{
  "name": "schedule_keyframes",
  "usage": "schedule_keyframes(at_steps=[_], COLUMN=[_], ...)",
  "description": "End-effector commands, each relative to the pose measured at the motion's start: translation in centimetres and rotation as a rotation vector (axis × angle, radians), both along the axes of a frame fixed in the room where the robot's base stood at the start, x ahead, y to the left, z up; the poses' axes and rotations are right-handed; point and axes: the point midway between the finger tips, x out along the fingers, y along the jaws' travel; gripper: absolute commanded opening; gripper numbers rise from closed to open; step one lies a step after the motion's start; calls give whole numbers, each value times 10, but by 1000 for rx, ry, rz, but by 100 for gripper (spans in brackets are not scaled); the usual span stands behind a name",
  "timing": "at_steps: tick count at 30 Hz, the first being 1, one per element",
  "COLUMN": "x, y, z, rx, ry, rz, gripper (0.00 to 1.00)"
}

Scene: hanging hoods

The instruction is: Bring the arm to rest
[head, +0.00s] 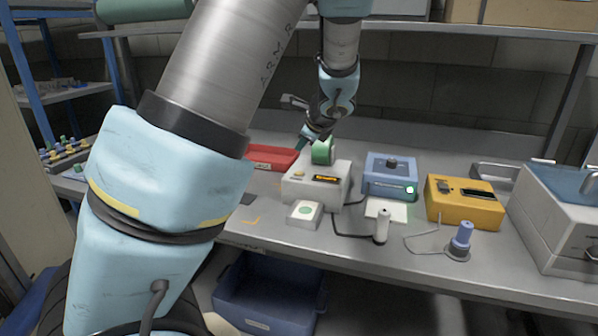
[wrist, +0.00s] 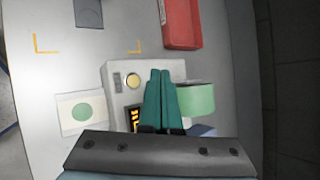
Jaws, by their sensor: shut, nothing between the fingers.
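My gripper (head: 306,140) hangs over the back of the workbench in the head view, pointing down and left, above a white box with an amber display (head: 317,184). In the wrist view its two green fingers (wrist: 163,75) are together with nothing between them. They overlap the white box (wrist: 117,76) in that picture; the height above it is hard to tell. A green cylinder (head: 322,152) stands behind the white box, close to my gripper; it also shows right of the fingers in the wrist view (wrist: 198,97).
A red tray (head: 272,158) lies left of the white box. A small box with a green button (head: 304,214) stands in front. A blue box (head: 390,178) and a yellow box (head: 466,202) stand to the right. A shelf (head: 470,31) runs above the bench. A blue bin (head: 268,292) sits below.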

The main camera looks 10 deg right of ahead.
Motion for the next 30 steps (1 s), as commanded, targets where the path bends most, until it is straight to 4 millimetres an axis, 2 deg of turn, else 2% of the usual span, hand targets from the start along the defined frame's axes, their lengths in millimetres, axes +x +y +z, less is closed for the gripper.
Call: schedule_keyframes(at_steps=[10, 13, 17, 20, 24, 30], x=[0, -2, -14, -35, -74, -136], y=[1, 12, 53, 95, 143, 189], z=[0, -4, -17, -29, -42, -49], rx=[-1, -29, -147, -287, -486, -745], ry=[0, 15, 71, 128, 194, 244], rz=[2, 46, 227, 449, 780, 1245], gripper=[0, 0, 0, 0, 0, 0])
